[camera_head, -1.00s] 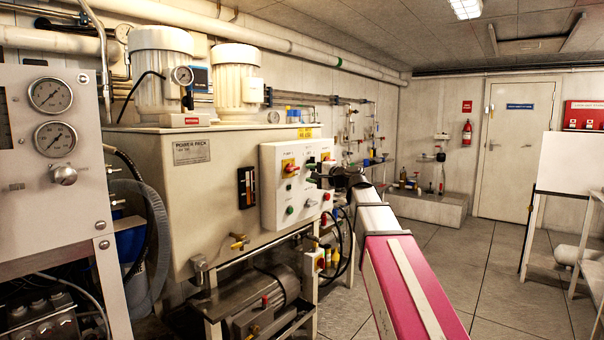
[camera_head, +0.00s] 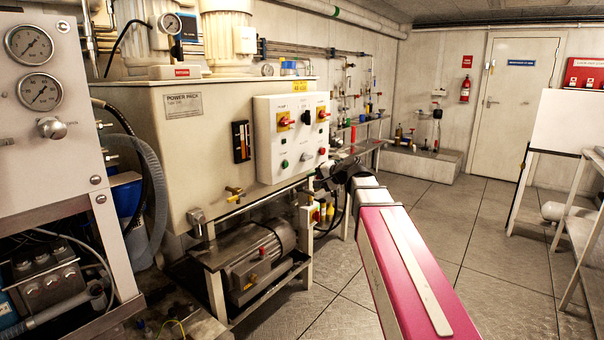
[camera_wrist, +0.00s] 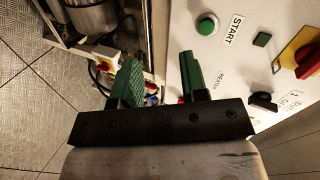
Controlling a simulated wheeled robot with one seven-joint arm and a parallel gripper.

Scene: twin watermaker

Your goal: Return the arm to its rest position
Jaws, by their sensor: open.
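My pink and white arm reaches forward from the lower right in the head view, ending just right of and below the power pack's white control panel (camera_head: 290,137). My gripper (camera_wrist: 158,82) shows in the wrist view with two green fingers apart and nothing between them. In the head view the gripper (camera_head: 322,172) is small and dark, and its fingers are hard to make out. The wrist view shows the panel (camera_wrist: 225,75) close by on the right, with a green START button (camera_wrist: 207,27) and a red and yellow switch (camera_wrist: 305,58). Contact with the panel cannot be told.
The cream power pack tank (camera_head: 200,150) stands left of the arm, with a motor (camera_head: 250,262) below it. A gauge panel (camera_head: 45,150) is at far left. A white board on a stand (camera_head: 560,120) is at right. The tiled floor (camera_head: 480,250) between is open.

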